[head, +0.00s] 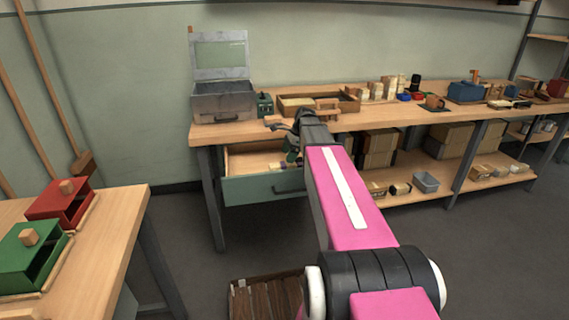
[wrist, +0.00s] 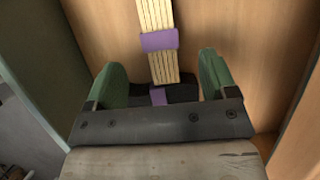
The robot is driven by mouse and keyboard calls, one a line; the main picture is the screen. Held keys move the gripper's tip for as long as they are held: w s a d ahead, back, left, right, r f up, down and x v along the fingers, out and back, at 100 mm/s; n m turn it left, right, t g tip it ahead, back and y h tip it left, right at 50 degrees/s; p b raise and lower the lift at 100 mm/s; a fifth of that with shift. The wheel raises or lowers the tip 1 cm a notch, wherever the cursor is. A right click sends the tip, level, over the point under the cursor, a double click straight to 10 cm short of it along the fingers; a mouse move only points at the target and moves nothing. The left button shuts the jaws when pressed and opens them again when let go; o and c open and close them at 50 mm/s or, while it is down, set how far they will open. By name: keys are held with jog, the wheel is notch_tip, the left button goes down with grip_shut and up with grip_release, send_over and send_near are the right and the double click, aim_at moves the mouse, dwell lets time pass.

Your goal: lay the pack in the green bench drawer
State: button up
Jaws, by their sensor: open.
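The pack is a bundle of pale sticks with purple bands (wrist: 157,42). In the wrist view it lies over the wooden drawer floor, running from the top edge down between my fingers. My gripper (wrist: 161,76) is open, with one green finger on each side of the pack and a visible gap on both sides. The pack's near end is partly hidden by my gripper. In the head view the green bench drawer (head: 262,189) is pulled out under the bench, and my gripper (head: 292,156) is at its right part, largely hidden by my arm.
The wooden bench (head: 228,131) holds a grey open case (head: 223,101) and a wooden tray (head: 300,105). A near table (head: 110,225) with red and green boxes stands at left. A slatted crate (head: 262,298) is on the floor.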

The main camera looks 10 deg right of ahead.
jog(key=shift+v, duration=2.75)
